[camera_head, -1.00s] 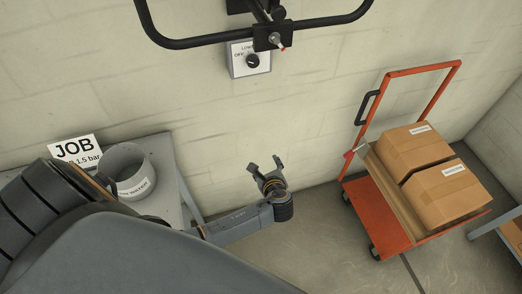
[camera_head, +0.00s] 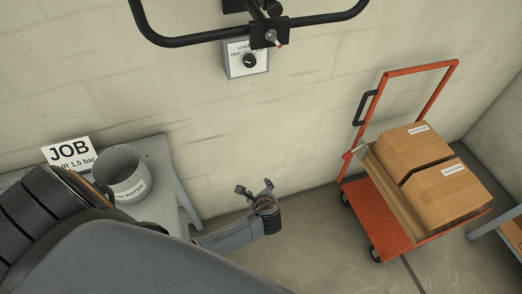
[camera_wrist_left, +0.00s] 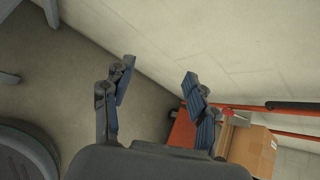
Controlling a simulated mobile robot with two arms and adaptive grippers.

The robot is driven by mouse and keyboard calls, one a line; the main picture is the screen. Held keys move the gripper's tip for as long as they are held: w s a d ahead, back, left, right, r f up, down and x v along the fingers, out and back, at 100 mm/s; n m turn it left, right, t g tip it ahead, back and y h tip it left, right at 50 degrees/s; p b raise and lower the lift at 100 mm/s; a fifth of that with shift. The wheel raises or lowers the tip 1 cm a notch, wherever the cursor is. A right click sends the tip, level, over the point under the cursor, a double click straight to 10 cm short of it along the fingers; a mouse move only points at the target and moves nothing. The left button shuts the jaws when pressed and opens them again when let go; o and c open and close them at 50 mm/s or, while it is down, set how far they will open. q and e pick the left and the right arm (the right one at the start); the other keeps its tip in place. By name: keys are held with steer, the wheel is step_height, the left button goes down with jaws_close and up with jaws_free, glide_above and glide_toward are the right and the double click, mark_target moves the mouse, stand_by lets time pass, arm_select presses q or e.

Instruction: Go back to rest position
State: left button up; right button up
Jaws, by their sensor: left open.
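My left gripper (camera_head: 254,188) is in the lower middle of the head view, in front of the pale wall and above the floor. Its two fingers are spread and nothing is between them. In the left wrist view the open fingers (camera_wrist_left: 160,88) show with bare floor and wall beyond. Another large dark arm part of mine fills the lower left of the head view. My right gripper does not show.
An orange trolley (camera_head: 372,218) with two cardboard boxes (camera_head: 413,150) stands to the right of my left gripper. A grey table (camera_head: 160,160) at left bears a grey bucket (camera_head: 121,178) and a JOB sign (camera_head: 69,152). A switch box (camera_head: 247,62) and black bar (camera_head: 190,43) are above. Floor is clear between.

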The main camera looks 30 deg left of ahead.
arm_select(q)
steer(key=s+d+f+n+g+h, duration=0.1)
steer(key=s+f+n+g+h, duration=0.45)
steer(key=s+f, duration=1.1)
steer(key=s+f+n, duration=0.3)
steer(key=s+n, duration=0.1)
steer(key=s, duration=0.3)
steer(key=s+d+f+n, duration=0.1)
steer(key=s+f+n, duration=0.2)
steer(key=s+n, duration=0.2)
steer(key=s+d+f+n+g, duration=0.1)
steer(key=s+n, duration=0.3)
steer(key=s, duration=0.6)
steer(key=shift+f+n+h, duration=0.35)
steer(key=shift+f+h, duration=0.1)
steer(key=shift+f, duration=0.45)
